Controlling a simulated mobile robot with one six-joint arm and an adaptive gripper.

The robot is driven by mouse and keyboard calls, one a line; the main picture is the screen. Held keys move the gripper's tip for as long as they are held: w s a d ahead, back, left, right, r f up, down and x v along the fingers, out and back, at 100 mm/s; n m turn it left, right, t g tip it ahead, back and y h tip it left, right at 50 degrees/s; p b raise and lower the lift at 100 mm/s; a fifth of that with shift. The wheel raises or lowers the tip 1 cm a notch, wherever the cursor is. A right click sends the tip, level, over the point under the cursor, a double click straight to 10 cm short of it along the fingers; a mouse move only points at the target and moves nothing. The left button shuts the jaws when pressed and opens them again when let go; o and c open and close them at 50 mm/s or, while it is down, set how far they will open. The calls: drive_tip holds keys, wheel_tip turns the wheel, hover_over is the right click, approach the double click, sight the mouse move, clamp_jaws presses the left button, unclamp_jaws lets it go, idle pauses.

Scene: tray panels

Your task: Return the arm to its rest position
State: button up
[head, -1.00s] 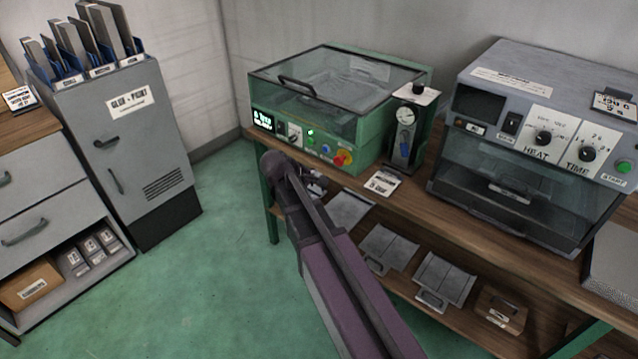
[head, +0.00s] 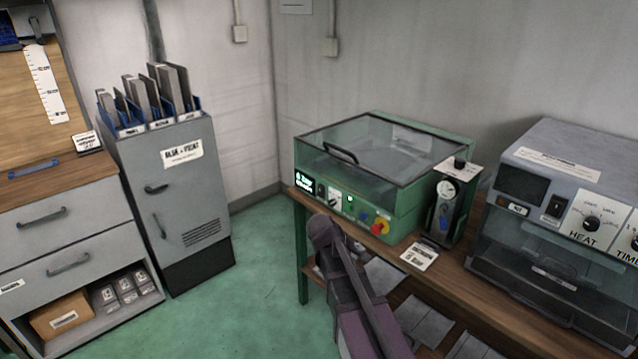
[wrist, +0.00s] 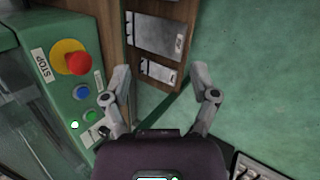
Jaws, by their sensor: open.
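My gripper (wrist: 161,92) shows in the wrist view with its two fingers spread apart and nothing between them. It hangs beside the front panel of the green machine (wrist: 70,100), with the green floor and shelf below. In the head view my arm (head: 350,290) rises from the bottom edge to just in front of the green machine (head: 405,205). There the fingers are hidden behind my own arm.
The red stop knob (wrist: 78,63) is close to the left finger. A wooden bench (head: 455,270) carries the green machine, a gauge unit (head: 443,215) and a heat machine (head: 560,210). A grey cabinet (head: 180,205) stands left. Open floor (head: 255,300) lies between.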

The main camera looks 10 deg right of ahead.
drive_tip(key=s+a+r+m+g+y+p, duration=0.1)
drive_tip(key=s+r+m+y+p, duration=0.2)
drive_tip(key=s, duration=0.4)
drive_tip(key=s+a+r+m+g+y+p, duration=0.1)
drive_tip(key=s+r+m+y+p, duration=0.2)
drive_tip(key=s+p, duration=0.4)
drive_tip(key=shift+s+a+r+m+y+p, duration=0.15)
drive_tip(key=shift+s+r+m+y+p, duration=0.35)
drive_tip(key=shift+r+m, duration=0.5)
